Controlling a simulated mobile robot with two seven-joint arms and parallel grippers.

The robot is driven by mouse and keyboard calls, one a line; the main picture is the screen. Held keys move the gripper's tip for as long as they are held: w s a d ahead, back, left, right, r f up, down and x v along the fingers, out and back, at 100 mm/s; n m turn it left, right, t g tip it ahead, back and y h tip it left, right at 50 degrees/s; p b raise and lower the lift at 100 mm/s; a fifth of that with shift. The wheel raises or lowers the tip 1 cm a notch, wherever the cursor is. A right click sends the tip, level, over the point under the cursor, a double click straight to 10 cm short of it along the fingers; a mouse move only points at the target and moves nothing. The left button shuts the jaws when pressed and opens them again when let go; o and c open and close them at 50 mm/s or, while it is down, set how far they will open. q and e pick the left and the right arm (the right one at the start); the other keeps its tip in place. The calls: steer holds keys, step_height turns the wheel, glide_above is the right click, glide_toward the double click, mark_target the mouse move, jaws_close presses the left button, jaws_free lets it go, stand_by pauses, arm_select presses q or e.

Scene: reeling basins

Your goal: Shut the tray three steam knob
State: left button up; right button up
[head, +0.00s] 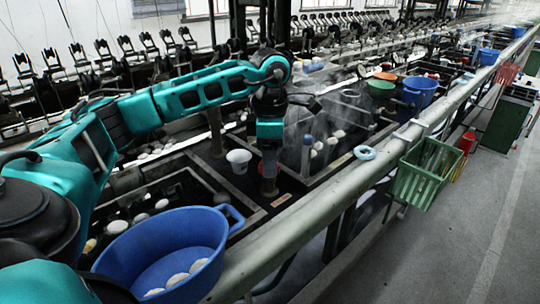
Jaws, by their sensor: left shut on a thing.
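My left arm reaches in from the left, and its gripper (268,186) points straight down over the dark divider between the basins. It is shut on what appears to be the steam knob, which the fingers mostly hide. A bit of red (260,169) shows beside the fingers; I cannot tell whether it is part of the knob. The knob's turn position cannot be seen. Steam rises to the right of the gripper, around a grey post with a blue top (308,140). My right gripper is not in view.
A large blue basin (165,240) holding white cocoons is in front. A long pale rail (300,232) runs along the bench. A green crate (424,175) hangs outside it. The aisle at right is clear.

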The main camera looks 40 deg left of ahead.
arm_select(q)
steer(key=m+p, duration=0.1)
steer(key=m, duration=0.2)
steer(key=shift+r, duration=0.1)
steer(key=shift+m, duration=1.5)
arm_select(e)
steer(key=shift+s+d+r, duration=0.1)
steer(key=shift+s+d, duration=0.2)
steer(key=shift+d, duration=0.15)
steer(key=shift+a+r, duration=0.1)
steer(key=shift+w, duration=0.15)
arm_select(q)
steer(key=o, duration=1.1)
steer(key=shift+c, duration=0.2)
